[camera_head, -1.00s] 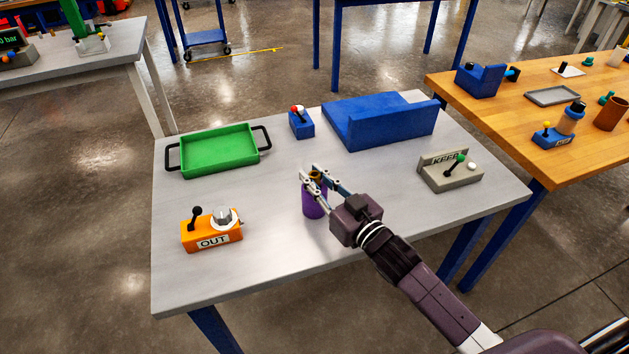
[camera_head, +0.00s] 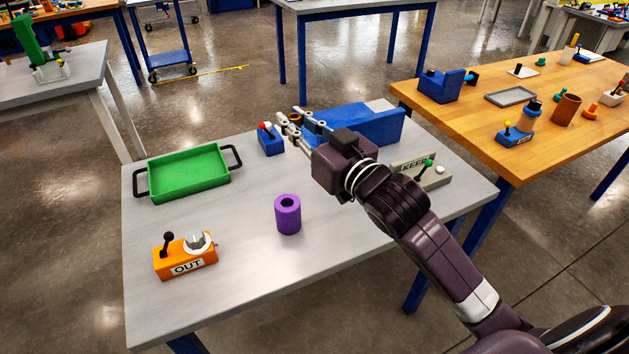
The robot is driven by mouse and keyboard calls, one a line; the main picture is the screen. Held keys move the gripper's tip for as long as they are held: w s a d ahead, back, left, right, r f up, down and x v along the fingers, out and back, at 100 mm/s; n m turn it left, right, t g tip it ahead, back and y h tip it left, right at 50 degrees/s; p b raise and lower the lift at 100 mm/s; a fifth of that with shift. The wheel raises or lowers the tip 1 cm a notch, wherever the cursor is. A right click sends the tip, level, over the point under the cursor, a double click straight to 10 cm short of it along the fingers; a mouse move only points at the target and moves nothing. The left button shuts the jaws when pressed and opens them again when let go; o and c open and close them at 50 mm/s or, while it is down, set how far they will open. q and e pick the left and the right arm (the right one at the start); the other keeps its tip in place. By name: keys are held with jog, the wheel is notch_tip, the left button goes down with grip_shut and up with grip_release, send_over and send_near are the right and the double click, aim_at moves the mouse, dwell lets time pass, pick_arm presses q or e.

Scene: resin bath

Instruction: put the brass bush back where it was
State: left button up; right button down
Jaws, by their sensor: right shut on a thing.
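My right gripper (camera_head: 292,121) reaches in from the lower right and is shut on the brass bush (camera_head: 296,117). Only a small gold-brown part of the bush shows between the fingers. The gripper appears above the table's back part, in front of the blue bath block (camera_head: 370,125) in the picture; its exact height I cannot tell. A purple cylinder (camera_head: 288,215) with an open hole in its top stands upright on the grey table (camera_head: 240,275), apart from the gripper. My left gripper is not in view.
A green tray (camera_head: 190,173) with black handles sits at the left. An orange OUT fixture (camera_head: 185,257) stands front left. A small blue block with a red-tipped lever (camera_head: 270,140) is at the back. A grey KEEP fixture (camera_head: 432,176) is partly behind my arm. The front middle is clear.

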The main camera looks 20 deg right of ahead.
jog(key=s+d+f+m+h+b, duration=0.25)
jog(key=d+f+h, duration=0.35)
jog(key=d, duration=0.4)
jog(key=shift+m, duration=0.55)
jog(key=f, duration=0.6)
jog(key=f+b, duration=0.1)
jog(key=f, duration=0.6)
jog(key=shift+d+f, duration=0.2)
jog(key=shift+f, duration=0.05)
jog(key=shift+f+b, duration=0.6)
jog(key=shift+f, duration=2.1)
jog(key=shift+f, duration=0.1)
jog(key=shift+f, duration=0.1)
jog(key=c, duration=1.8)
grip_release()
